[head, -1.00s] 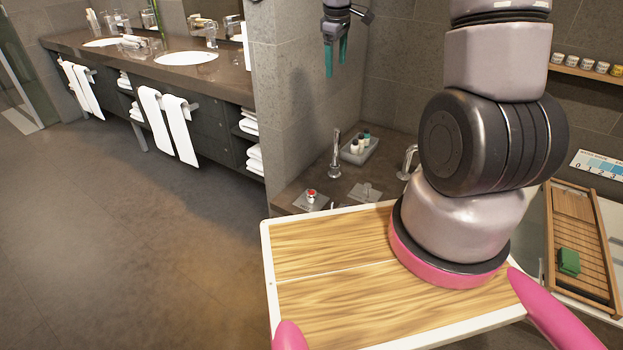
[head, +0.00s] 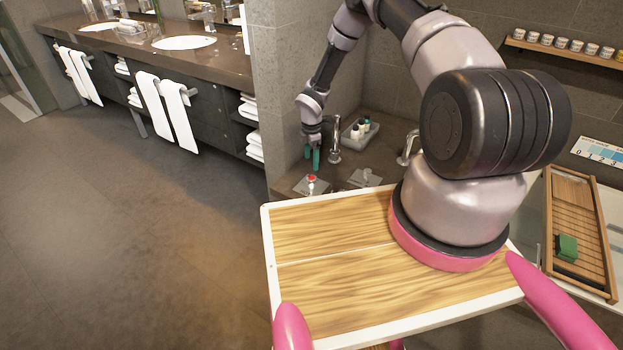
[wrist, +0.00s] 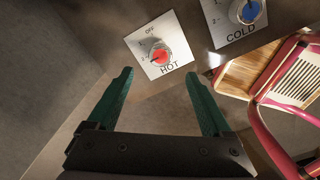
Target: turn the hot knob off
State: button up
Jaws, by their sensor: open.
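The hot knob has a red cap and a silver rim (wrist: 159,56). It sits on a square plate (wrist: 147,33) marked OFF, numbers and HOT in the wrist view. In the head view the red knob (head: 311,178) is on the dark counter near its front edge. My gripper (wrist: 163,75) has green fingers, open and empty, with the knob beyond the fingertips and between their lines. In the head view my gripper (head: 312,166) is just above the knob. I cannot tell if the fingers touch anything.
The cold knob (wrist: 248,11) with a blue cap is beside the hot one. A faucet (head: 335,140) and a tray of small bottles (head: 360,130) stand behind. A grey wall (head: 280,90) is close on the left.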

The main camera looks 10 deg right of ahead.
aim_at(312, 178)
notch_tip(312, 178, down, 10)
jog(key=shift+r, duration=0.1)
dwell(0.4)
grip_shut()
